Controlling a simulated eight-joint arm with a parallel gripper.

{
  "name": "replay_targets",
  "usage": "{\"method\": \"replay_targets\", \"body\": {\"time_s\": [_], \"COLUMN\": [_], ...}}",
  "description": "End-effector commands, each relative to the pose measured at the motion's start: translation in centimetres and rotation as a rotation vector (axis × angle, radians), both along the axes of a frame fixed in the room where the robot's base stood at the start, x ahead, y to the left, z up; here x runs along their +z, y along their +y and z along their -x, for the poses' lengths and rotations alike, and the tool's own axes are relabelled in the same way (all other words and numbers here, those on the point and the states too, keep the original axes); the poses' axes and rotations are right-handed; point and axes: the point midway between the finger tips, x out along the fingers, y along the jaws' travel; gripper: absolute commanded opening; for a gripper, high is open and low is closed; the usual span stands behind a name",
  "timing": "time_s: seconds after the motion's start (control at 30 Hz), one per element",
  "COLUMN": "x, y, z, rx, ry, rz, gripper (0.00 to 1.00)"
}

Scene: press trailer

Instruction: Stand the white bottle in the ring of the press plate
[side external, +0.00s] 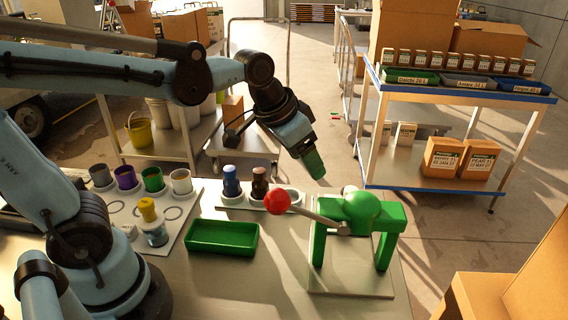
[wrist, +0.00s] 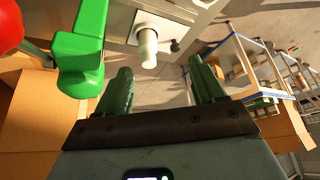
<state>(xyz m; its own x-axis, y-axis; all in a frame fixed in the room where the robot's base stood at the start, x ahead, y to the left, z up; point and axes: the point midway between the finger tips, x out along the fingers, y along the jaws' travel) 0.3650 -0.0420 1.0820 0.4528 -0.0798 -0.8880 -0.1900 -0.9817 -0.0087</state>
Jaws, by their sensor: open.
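The green press (side external: 362,212) stands on its pale plate (side external: 350,282) at the right end of the table. Its ring is not clearly visible. A white cylindrical thing, seemingly the white bottle (wrist: 148,48), shows beyond my fingers in the wrist view. A small white part (side external: 350,189) shows behind the press in the side view; the rest is hidden. I cannot tell if it stands or lies. My gripper (side external: 318,170) is open and empty, above and behind the press, tilted down to the right. In the wrist view my fingers (wrist: 160,72) are apart, short of the white thing.
The press lever's red ball (side external: 277,202) sticks out left. A blue bottle (side external: 231,182) and a brown bottle (side external: 260,184) stand in a white rack. A green tray (side external: 222,250), a yellow-capped bottle (side external: 152,228) and several cups are farther left. A trolley (side external: 455,185) stands behind.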

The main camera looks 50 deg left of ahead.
Motion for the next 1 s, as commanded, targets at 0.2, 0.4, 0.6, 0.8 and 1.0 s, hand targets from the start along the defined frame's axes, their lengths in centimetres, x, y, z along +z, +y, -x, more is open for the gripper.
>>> {"method": "replay_targets", "body": {"time_s": [0.2,0.4,0.6,0.8,1.0], "x": [-1.5,-2.9,-3.2,-3.2,-3.2], "y": [2.9,4.0,4.3,4.3,4.2], "z": [5.0,7.2,7.6,7.5,7.5], "rx": [0.118,0.178,0.192,0.191,0.191], "ry": [-0.084,-0.132,-0.143,-0.143,-0.142], "rz": [0.013,0.02,0.023,0.022,0.022], "gripper": [0.69,0.69,0.69,0.69,0.69]}}
